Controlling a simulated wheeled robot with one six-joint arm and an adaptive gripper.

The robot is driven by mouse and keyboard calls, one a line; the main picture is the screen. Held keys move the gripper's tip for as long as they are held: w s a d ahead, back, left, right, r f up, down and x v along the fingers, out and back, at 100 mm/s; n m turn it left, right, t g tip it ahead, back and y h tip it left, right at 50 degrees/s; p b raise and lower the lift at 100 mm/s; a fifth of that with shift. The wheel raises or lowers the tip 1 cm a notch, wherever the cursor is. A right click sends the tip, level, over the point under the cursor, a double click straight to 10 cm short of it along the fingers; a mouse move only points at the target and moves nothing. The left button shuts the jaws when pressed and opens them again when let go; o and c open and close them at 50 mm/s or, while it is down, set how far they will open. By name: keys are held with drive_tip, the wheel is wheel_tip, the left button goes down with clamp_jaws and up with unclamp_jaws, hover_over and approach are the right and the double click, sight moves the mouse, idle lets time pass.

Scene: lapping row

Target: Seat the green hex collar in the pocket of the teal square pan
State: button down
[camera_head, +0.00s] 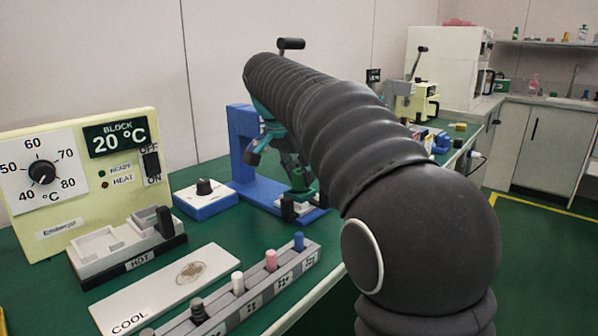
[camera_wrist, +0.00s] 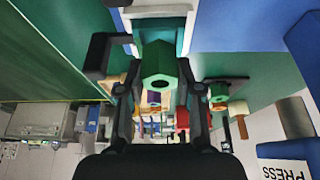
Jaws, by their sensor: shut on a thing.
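In the head view my gripper (camera_head: 292,168) is beside the blue press frame, partly hidden by my arm. Green shows low in the press there, too small to tell apart clearly. Teal surfaces lie behind the collar in the wrist view. I cannot tell which is the teal square pan, nor whether the collar touches it.
The blue press frame (camera_head: 243,150) stands close around my gripper. A blue box with a dark knob (camera_head: 205,196) is left of it. A cream heater panel (camera_head: 80,185), a white cool plate (camera_head: 165,290) and a grey peg rack (camera_head: 262,283) are nearer. Green floor is at right.

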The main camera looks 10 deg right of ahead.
drive_tip(key=shift+f+b, duration=0.7)
drive_tip(key=shift+f, duration=0.3)
drive_tip(key=c, duration=0.7)
unclamp_jaws()
drive_tip(key=v, duration=1.2)
